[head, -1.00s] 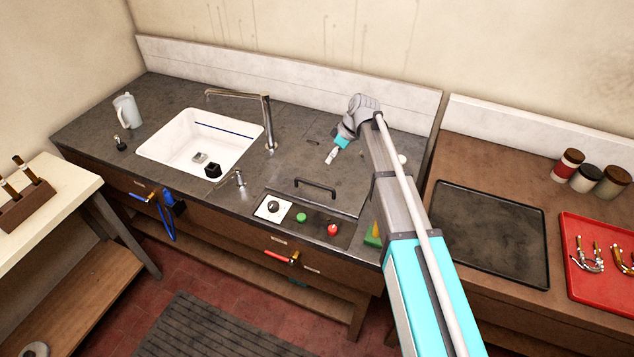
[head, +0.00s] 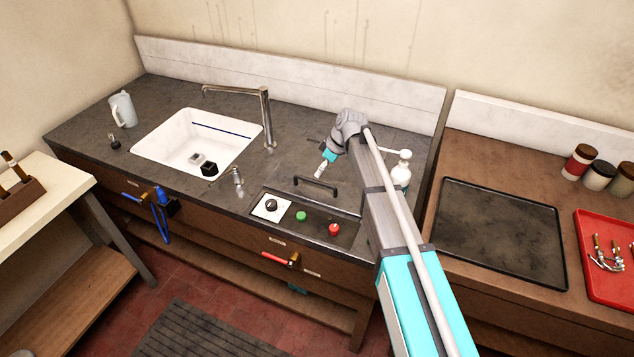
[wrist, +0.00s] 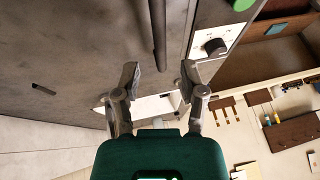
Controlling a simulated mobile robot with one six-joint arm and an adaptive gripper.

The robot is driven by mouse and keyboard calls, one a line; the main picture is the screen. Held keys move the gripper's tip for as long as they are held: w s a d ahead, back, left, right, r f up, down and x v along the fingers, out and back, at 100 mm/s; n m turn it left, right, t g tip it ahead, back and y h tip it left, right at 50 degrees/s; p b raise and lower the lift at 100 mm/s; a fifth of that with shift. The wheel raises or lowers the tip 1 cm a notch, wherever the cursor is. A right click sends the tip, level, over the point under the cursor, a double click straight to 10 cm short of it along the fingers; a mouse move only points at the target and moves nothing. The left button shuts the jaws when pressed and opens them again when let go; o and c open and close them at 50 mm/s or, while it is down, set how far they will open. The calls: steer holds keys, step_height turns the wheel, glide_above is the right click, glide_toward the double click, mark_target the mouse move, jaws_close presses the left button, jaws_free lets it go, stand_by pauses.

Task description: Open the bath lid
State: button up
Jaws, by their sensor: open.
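The bath lid (head: 294,170) is a flat dark grey panel in the worktop and looks closed. Its black bar handle (head: 316,183) stands near its front edge, just behind the control panel. In the wrist view the lid (wrist: 85,45) fills the upper left, and the handle (wrist: 158,35) runs down from the top edge. My gripper (head: 320,170) is just behind and above the handle in the head view. In the wrist view my gripper (wrist: 160,76) is open, with the handle's end between and beyond the fingertips. I see no clear contact.
The control panel has a dial (head: 271,205), a green button (head: 301,216) and a red button (head: 334,230). A white sink (head: 170,150) with a tall tap (head: 266,115) lies left. A white pump bottle (head: 401,172) stands close right of my arm.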

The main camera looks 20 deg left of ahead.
steer(key=shift+b+x, duration=1.5)
steer(key=shift+x, duration=0.45)
jaws_close()
